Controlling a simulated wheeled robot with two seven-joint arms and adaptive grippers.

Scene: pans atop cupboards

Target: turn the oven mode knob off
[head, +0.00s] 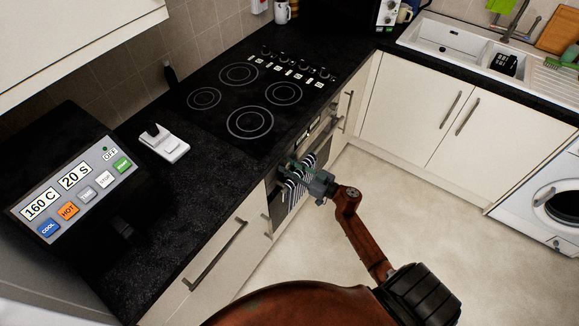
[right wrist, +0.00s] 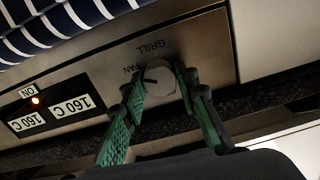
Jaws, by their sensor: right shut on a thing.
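The oven mode knob (right wrist: 156,90) is a pale round dial with a dark pointer mark, on the oven's metal panel (right wrist: 204,42) in the right wrist view. The words GRILL and FAN are printed beside it, upside down. My right gripper (right wrist: 161,77) is shut on the knob, one green finger on each side. In the head view my right gripper (head: 292,170) is at the oven front, and the knob cannot be made out there. My left gripper is not in view.
A striped towel (head: 295,190) hangs at the oven front, close to my right gripper. An ON light (right wrist: 36,100) glows near two displays reading 160 C. The black hob (head: 228,112) lies above the oven. The floor (head: 440,200) is clear.

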